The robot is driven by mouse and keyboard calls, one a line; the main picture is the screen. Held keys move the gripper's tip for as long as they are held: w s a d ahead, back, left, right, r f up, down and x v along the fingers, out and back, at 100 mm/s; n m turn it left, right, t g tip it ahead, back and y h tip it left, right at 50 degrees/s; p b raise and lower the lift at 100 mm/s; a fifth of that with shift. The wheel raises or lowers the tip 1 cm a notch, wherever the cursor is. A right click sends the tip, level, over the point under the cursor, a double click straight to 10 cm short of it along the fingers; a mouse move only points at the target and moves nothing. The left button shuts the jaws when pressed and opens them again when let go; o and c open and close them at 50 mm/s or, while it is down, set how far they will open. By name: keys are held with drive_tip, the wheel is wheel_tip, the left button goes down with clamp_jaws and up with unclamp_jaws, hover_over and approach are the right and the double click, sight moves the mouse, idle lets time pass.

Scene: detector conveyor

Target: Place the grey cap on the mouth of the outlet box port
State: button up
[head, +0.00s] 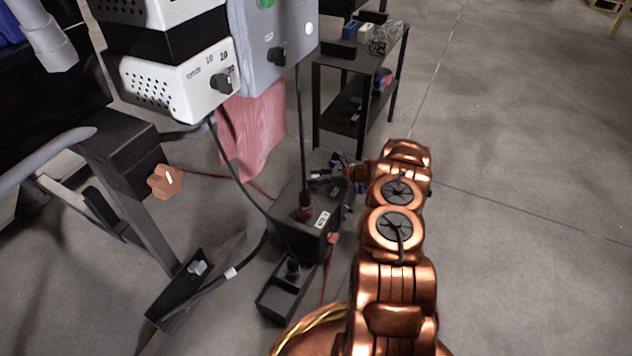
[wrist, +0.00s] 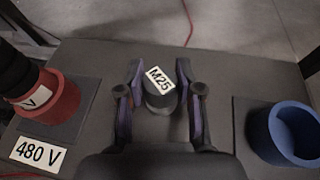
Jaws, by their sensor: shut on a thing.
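The grey cap (wrist: 158,100) is a dark, short cylinder between my fingers in the wrist view. A white M25 label shows at its upper edge. My gripper (wrist: 160,88), with purple-lined fingers, is shut on it from both sides, over the top of the dark outlet box (wrist: 90,52). I cannot tell whether the cap touches the box or a port mouth below it, which is hidden. In the head view my gripper (head: 338,174) is at the far right part of the outlet box (head: 285,219); the cap is not clear there.
On the box, a red socket (wrist: 62,98) holds a black plug, by a 480 V label (wrist: 40,153). A blue open socket (wrist: 290,135) stands at right. In the head view, cables hang beside the box, a black shelf (head: 335,95) stands behind, and open floor lies right.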

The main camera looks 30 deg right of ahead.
drive_tip(key=shift+f, duration=0.4)
drive_tip(key=shift+f, duration=0.1)
drive_tip(key=o, duration=0.9)
drive_tip(key=shift+o, duration=0.2)
